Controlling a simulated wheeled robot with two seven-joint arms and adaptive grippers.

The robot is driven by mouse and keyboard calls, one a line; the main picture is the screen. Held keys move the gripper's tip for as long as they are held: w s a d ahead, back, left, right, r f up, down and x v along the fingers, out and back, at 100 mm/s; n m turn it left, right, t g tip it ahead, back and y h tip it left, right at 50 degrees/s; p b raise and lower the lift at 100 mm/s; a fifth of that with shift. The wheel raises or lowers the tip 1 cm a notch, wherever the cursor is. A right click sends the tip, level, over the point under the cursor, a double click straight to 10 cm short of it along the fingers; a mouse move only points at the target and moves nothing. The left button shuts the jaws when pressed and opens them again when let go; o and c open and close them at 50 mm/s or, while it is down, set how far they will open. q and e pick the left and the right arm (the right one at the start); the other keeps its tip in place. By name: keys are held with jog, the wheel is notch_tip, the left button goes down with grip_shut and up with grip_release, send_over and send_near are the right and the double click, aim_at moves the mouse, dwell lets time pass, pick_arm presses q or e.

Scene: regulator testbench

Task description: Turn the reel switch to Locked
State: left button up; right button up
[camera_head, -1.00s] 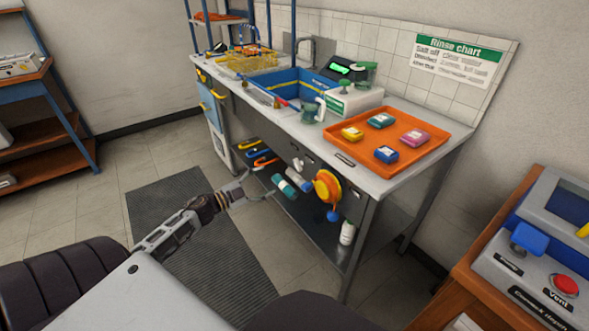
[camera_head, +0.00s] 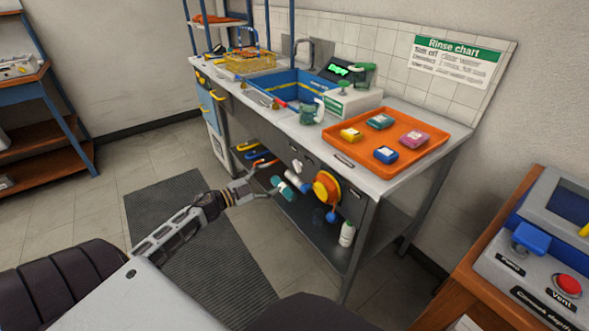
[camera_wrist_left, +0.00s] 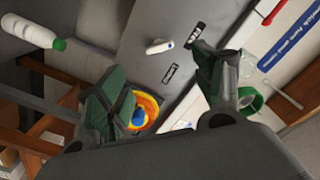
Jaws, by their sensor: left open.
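The reel switch (camera_head: 297,166) is a small white lever on the front panel of the sink bench, left of and above the orange and yellow reel (camera_head: 327,187). In the left wrist view the white lever (camera_wrist_left: 159,46) lies between two black labels, whose words I cannot read. My left gripper (camera_head: 266,187) is open and empty, in front of the panel, left of and below the switch. Its spread fingers (camera_wrist_left: 163,68) frame the lever in the left wrist view without visible contact. The reel (camera_wrist_left: 144,110) shows partly behind the left finger. My right gripper is out of view.
A teal and white cylinder (camera_head: 285,188) is close to my left gripper. A white bottle (camera_head: 347,234) stands on the lower shelf. An orange tray (camera_head: 423,145) holds several coloured blocks on the bench top. A device with a red button (camera_head: 567,286) stands at the right.

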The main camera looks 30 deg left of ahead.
aim_at(295, 167)
pick_arm(q)
jog(key=shift+b+x, duration=0.65)
jog(key=shift+x, duration=2.6)
jog(key=shift+b+x, duration=0.45)
jog(key=shift+x, duration=1.7)
jog(key=shift+w+d, duration=0.1)
jog(key=shift+w, duration=0.15)
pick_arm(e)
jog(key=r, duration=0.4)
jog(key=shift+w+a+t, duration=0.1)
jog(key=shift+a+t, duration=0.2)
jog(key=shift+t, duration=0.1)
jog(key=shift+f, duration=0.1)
pick_arm(q)
jog(key=c, duration=1)
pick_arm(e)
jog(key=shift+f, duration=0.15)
